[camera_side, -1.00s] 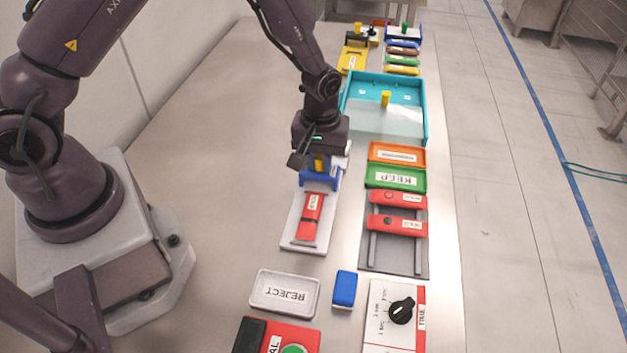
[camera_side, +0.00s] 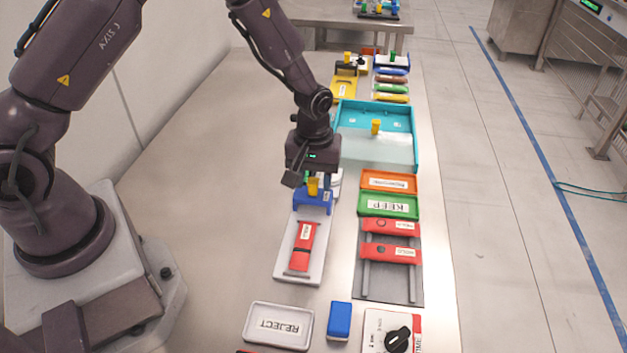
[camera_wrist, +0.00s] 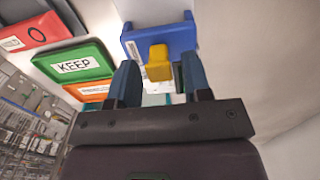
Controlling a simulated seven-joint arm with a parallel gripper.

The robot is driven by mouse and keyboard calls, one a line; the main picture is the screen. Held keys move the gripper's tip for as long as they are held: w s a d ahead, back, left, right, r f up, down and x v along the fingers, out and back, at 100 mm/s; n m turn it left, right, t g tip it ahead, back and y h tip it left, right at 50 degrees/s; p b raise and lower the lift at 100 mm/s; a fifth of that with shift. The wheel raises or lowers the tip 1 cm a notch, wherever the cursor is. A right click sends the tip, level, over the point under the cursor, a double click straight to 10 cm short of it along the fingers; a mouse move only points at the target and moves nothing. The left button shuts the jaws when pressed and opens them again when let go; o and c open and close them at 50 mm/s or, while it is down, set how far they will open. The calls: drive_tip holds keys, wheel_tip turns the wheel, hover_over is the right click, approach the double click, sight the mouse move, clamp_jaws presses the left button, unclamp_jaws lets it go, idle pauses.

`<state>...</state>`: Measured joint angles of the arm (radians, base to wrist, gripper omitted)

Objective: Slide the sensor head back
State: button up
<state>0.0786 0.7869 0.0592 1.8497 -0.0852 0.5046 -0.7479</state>
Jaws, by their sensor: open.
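The sensor head looks to be the blue block (camera_side: 313,202) with a yellow knob (camera_side: 313,186), at the far end of a white base plate (camera_side: 290,262). A red labelled piece (camera_side: 303,243) lies on the plate in front of it. My gripper (camera_side: 312,177) is over the knob in the side view, pointing down. In the wrist view the blue block (camera_wrist: 160,42) lies ahead of my open gripper (camera_wrist: 160,72). The yellow knob (camera_wrist: 159,64) shows between the two fingers, with gaps on both sides. Whether the knob is within finger depth is unclear.
To the right are a green KEEP tray (camera_side: 388,206), an orange tray (camera_side: 388,183) and red pieces on a grey rail stand (camera_side: 375,285). A teal box (camera_side: 408,148) stands farther back. The REJECT tray (camera_side: 257,311) and a blue block (camera_side: 339,320) are in front. The table's left side is clear.

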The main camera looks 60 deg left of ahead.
sight(313, 181)
wheel_tip(313, 181, up, 12)
idle(0.3)
drive_tip(key=s+a+r+m+t, duration=0.1)
drive_tip(key=s+r+m+t, duration=0.4)
drive_tip(key=s+r, duration=1.2)
drive_tip(key=s+m, duration=0.3)
drive_tip(key=m, duration=0.1)
drive_tip(key=shift+s+t, duration=0.25)
drive_tip(key=shift+t, duration=0.05)
